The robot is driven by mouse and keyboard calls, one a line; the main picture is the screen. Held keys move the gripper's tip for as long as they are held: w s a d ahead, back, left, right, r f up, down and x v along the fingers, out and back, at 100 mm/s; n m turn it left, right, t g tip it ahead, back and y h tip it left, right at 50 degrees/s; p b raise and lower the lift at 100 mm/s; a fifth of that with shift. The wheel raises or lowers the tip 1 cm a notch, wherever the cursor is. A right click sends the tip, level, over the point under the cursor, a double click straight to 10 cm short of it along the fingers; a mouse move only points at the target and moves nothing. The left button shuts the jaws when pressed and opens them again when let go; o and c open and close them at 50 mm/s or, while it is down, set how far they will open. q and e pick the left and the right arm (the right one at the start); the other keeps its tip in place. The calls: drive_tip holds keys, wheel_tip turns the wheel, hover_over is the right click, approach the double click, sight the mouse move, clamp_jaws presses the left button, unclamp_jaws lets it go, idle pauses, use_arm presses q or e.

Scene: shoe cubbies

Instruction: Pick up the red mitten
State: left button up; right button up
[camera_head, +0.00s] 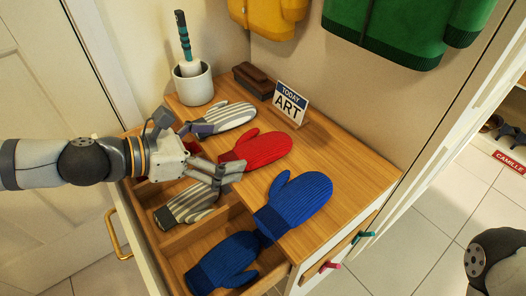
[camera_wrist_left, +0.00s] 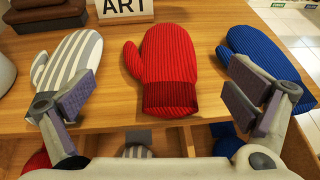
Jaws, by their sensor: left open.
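The red mitten (camera_head: 258,149) lies on the wooden top of the cabinet, between a grey-and-white striped mitten (camera_head: 226,117) and a blue mitten (camera_head: 296,203). In the left wrist view the red mitten (camera_wrist_left: 165,66) lies just ahead, its cuff toward me. My left gripper (camera_head: 213,152) is open, with its fingers spread on either side of the red mitten's cuff end. In the left wrist view the left gripper (camera_wrist_left: 160,105) has nothing between its fingertips. Part of my right arm shows at the lower right, but its gripper is out of view.
An open drawer below holds another striped mitten (camera_head: 188,204), a blue mitten (camera_head: 222,262) and a partly hidden red one. An ART sign (camera_head: 290,103), a brown brush (camera_head: 253,80) and a white pot (camera_head: 193,84) stand behind. Yellow and green jackets hang above.

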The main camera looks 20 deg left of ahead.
sight(253, 145)
use_arm(q)
drive_tip(key=x, duration=0.6)
drive_tip(key=shift+d+f, duration=0.1)
drive_tip(key=c, duration=1.1)
